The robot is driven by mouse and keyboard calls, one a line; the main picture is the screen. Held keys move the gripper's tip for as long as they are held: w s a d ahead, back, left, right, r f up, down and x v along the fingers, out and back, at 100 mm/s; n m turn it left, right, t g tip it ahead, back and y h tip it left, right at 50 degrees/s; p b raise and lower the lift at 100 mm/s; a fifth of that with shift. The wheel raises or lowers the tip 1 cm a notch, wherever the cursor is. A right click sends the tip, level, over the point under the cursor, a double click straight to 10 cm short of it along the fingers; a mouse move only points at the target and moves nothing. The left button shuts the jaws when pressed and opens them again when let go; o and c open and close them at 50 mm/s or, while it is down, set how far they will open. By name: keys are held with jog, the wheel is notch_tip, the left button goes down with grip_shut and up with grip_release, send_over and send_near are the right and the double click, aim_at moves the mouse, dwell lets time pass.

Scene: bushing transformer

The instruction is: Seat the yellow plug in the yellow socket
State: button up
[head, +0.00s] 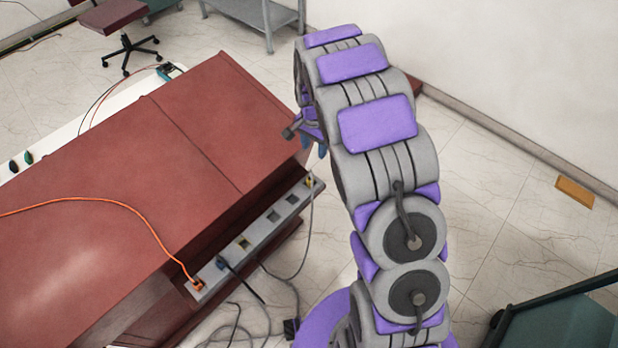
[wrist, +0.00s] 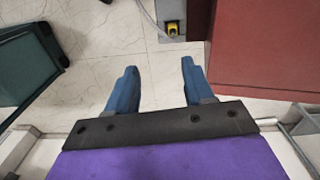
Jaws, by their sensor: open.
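The yellow plug (head: 310,181) stands at the far end of a grey socket strip (head: 259,231), with a grey cable hanging from it. It also shows in the wrist view as the yellow plug (wrist: 172,29) at the top, ahead of my fingers. The yellow socket (head: 243,242) appears empty, nearer the middle of the strip. My gripper (wrist: 158,68) is open, with its two blue fingers apart and nothing between them. In the head view my gripper (head: 315,147) is partly hidden by my arm, just above the plug's end of the strip.
A red cabinet (head: 120,170) stands beside the strip. An orange plug (head: 197,284) and a dark blue plug (head: 222,263) sit at its near end. Two dark sockets (head: 272,214) lie between the yellow socket and yellow plug. Loose cables hang to the floor. A green box (head: 560,325) stands at lower right.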

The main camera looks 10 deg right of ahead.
notch_tip(320, 180, down, 2)
jog(key=w, duration=0.2)
jog(key=m+b, duration=0.1)
send_over(310, 178)
notch_tip(310, 178, down, 14)
jog(key=shift+w+r, duration=0.1)
jog(key=shift+r, duration=0.15)
notch_tip(310, 178, down, 5)
jog(key=shift+f+b, duration=0.1)
jog(key=shift+b, duration=0.75)
grip_shut()
